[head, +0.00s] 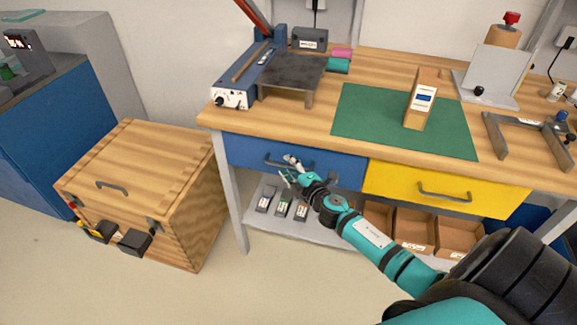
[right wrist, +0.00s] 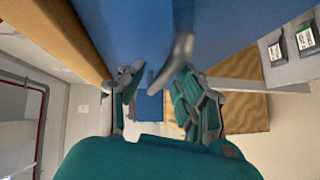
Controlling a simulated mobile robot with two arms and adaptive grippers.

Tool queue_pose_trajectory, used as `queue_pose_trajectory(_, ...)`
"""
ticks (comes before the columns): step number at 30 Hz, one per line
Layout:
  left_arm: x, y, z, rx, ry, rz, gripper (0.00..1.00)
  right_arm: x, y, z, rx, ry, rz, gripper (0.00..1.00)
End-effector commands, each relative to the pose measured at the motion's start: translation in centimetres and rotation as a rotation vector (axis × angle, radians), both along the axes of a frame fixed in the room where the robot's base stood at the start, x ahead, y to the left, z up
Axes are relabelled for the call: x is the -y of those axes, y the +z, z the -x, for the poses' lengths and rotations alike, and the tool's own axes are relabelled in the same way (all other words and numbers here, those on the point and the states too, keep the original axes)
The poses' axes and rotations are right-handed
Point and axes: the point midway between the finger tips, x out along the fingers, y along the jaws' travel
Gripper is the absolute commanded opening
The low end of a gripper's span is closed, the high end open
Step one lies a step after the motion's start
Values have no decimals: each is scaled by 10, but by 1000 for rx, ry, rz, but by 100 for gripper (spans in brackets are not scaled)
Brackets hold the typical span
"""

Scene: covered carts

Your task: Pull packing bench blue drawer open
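The packing bench's blue drawer (head: 340,165) is on the left under the bench top, its front about level with the yellow drawer beside it. Its grey bar handle (head: 272,160) is partly covered by my right gripper (head: 290,170) in the head view. In the right wrist view, the blue drawer front (right wrist: 245,30) is close, and the handle (right wrist: 178,62) reaches down between the spread fingers of my right gripper (right wrist: 157,88). The handle looks nearer the right-hand finger; I cannot tell whether they touch. My left gripper is not in view.
The yellow drawer (head: 380,178) is to the right. A lower shelf (head: 265,228) holds several small devices and cardboard bins (head: 414,228). A wooden crate (head: 135,165) stands left of the bench. The floor in front is clear.

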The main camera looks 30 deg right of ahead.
Motion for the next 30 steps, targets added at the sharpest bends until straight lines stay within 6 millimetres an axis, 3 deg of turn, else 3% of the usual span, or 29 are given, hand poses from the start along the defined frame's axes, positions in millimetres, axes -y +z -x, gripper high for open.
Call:
queue_pose_trajectory(11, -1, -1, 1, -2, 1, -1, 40, 0, -1, -8, 0, 1, 0, 34)
queue_pose_trajectory(20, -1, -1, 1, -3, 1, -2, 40, 0, -1, -8, 0, 1, -1, 0)
queue_pose_trajectory(30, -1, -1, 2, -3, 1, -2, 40, 0, 0, -8, 1, 1, -2, 0)
